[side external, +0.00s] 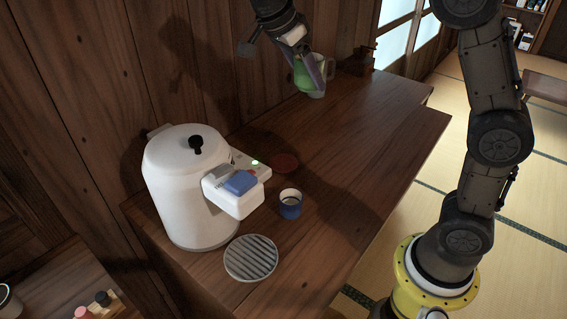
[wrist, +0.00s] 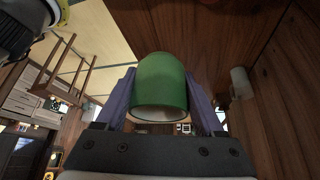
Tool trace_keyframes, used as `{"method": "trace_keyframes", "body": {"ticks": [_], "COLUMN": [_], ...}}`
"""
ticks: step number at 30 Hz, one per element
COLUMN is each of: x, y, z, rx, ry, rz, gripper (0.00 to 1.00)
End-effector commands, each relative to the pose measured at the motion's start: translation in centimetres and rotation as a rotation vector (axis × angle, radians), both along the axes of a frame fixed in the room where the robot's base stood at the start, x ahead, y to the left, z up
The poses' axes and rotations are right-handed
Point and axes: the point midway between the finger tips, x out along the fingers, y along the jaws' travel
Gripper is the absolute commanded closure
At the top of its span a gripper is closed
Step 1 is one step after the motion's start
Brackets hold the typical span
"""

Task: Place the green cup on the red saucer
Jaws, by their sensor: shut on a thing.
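The green cup (side external: 302,76) is held between the purple fingers of my gripper (side external: 312,78), above the far end of the wooden counter. In the wrist view the green cup (wrist: 160,82) sits between both fingers of my gripper (wrist: 161,100), with its pale rim toward the camera. The saucer cannot be made out in the wrist view.
A white rice-cooker-like appliance (side external: 187,190) stands by the wall. A blue cup (side external: 290,205) and a round slatted grey coaster (side external: 251,258) are close to it. A pale vessel (side external: 319,92) shows behind my gripper. The counter's middle (side external: 355,150) is clear.

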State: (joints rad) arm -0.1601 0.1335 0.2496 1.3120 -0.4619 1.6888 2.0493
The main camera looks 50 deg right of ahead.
Motion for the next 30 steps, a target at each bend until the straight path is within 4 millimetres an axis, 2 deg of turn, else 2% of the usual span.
{"method": "trace_keyframes", "body": {"ticks": [3,10,17,23,30], "x": [-0.7,-1.7,-1.7,-1.7,-1.8], "y": [-1.8,-4.0,-4.0,-3.9,-3.9], "z": [0.0,-0.2,-2.9,-6.6,-13.1], "rx": [0.0,0.0,0.0,0.0,0.0], "ry": [0.0,0.0,0.003,0.005,0.009], "rz": [-0.036,-0.078,-0.076,-0.076,-0.076], "gripper": [1.0,1.0,1.0,1.0,1.0]}}
